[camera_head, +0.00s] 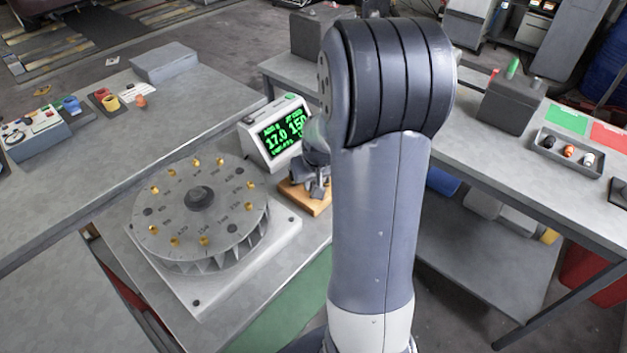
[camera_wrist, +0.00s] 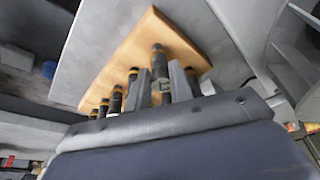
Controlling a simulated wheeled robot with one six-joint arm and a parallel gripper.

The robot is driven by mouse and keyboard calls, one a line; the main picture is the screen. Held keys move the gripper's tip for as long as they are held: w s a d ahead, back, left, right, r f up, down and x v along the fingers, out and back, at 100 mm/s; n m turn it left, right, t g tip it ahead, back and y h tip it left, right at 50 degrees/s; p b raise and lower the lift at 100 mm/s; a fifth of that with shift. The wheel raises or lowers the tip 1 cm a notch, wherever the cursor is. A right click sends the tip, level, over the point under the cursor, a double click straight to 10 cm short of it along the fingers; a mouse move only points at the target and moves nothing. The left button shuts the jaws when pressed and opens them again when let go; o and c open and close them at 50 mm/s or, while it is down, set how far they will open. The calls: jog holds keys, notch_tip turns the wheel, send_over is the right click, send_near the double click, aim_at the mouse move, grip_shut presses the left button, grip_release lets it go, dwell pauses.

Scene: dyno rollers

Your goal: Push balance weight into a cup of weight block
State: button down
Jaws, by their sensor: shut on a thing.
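A wooden block (camera_head: 318,208) sits beside the rotor at the middle of the bench, and it fills the upper part of the wrist view (camera_wrist: 118,58). Several dark cylindrical weights with yellow bands stand at the block in the wrist view, such as one at the left (camera_wrist: 115,100). My gripper (camera_head: 316,187) is down at the block; its fingers (camera_wrist: 161,88) are shut on a dark balance weight (camera_wrist: 158,62) among the others. The weight's far end lies against or close to the wood; I cannot tell how deep it sits. The cups are hidden.
A grey rotor disc (camera_head: 200,205) with brass studs stands on a pale base plate (camera_head: 285,240) left of the block. A display box (camera_head: 272,135) with green digits stands behind it. Benches lie at left (camera_head: 130,150) and right (camera_head: 500,160). My arm hides the middle.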

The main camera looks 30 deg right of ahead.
jog(key=shift+f+b, duration=0.3)
jog(key=shift+f, duration=0.1)
jog(key=c, duration=1.2)
grip_release()
jog(key=shift+r, duration=0.15)
jog(key=v, duration=1)
jog(key=shift+s+r, duration=0.1)
jog(key=shift+r, duration=0.2)
